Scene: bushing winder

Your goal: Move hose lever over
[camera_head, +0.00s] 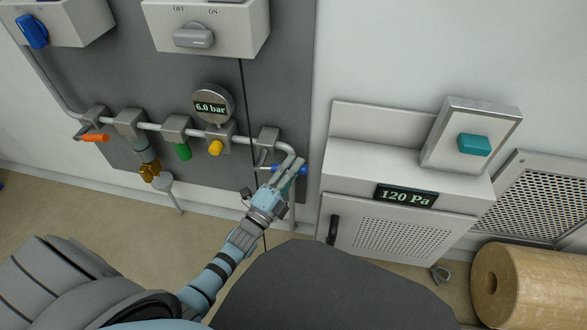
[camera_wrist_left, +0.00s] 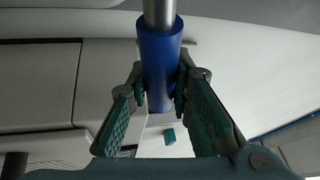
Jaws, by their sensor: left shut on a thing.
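The blue-handled lever (camera_head: 303,169) sits at the right end of the wall pipe, below a grey valve block (camera_head: 267,139). It lies roughly level in the head view, partly hidden by my left gripper. My left gripper (camera_head: 290,171) is shut on the blue handle. In the left wrist view the blue handle (camera_wrist_left: 160,55) and its metal shaft (camera_wrist_left: 159,13) stand between the two green-padded fingers of my left gripper (camera_wrist_left: 161,88). My right gripper is not in view.
The pipe carries an orange lever (camera_head: 95,138), a green knob (camera_head: 183,152), a yellow knob (camera_head: 215,147) and a 6.0 bar gauge (camera_head: 212,106). A white cabinet (camera_head: 392,237) reading 120 Pa stands close on the right. A brown roll (camera_head: 535,284) lies beyond it.

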